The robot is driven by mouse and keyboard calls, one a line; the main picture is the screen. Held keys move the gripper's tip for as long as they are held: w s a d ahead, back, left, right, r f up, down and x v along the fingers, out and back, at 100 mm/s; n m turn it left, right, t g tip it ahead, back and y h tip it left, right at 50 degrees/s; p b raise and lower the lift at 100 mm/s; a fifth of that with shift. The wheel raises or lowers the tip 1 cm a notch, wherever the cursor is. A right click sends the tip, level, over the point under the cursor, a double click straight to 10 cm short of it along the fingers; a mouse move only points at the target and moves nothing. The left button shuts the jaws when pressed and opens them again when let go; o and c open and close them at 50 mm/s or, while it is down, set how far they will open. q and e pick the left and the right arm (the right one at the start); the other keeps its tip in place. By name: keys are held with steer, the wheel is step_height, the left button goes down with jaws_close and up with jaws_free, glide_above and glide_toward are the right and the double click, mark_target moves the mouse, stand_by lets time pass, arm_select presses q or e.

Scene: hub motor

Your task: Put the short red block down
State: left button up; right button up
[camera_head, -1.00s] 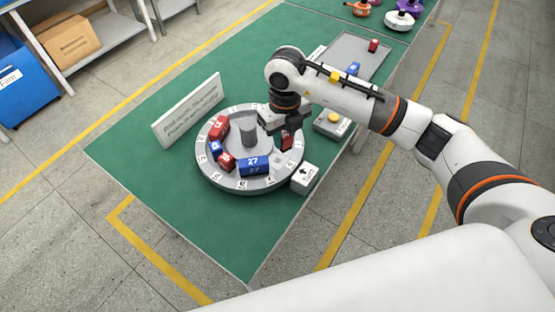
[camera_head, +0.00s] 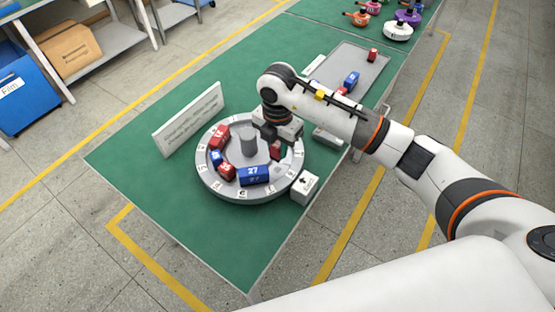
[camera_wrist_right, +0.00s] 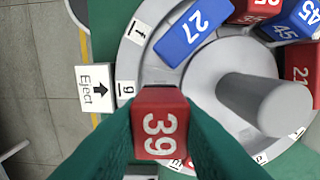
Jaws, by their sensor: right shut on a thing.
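My right gripper (camera_head: 277,143) is shut on the short red block (camera_head: 275,151), marked 39. In the right wrist view, the block (camera_wrist_right: 160,122) sits between the two green fingers, over the ring of the round grey turntable (camera_head: 235,196). I cannot tell whether the block touches the turntable. A blue block 27 (camera_head: 254,174), two other red blocks (camera_head: 219,136) (camera_head: 227,171) and a small blue block (camera_head: 215,157) stand on the turntable around its central post (camera_head: 249,140). My left gripper is out of view.
A white box marked Eject (camera_head: 305,187) is beside the turntable's front right edge. A white sign (camera_head: 190,118) stands behind left. A grey tray (camera_head: 340,62) with several blocks lies farther back. The green table (camera_head: 205,225) is clear at the front.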

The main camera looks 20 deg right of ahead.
mark_target(277, 144)
step_height(277, 144, down, 6)
steer(key=shift+r+p, duration=0.2)
steer(key=shift+p, duration=0.3)
steer(key=shift+f, duration=0.1)
steer(key=shift+f, duration=0.15)
steer(key=o, duration=1.1)
steer(key=shift+c, duration=0.2)
steer(key=shift+r, duration=0.35)
steer(key=shift+w+r, duration=0.15)
steer(key=shift+r, duration=0.1)
step_height(277, 144, up, 10)
steer(key=b, duration=0.2)
steer(key=shift+r+b, duration=0.2)
steer(key=shift+b, duration=0.2)
steer(key=shift+r, duration=0.45)
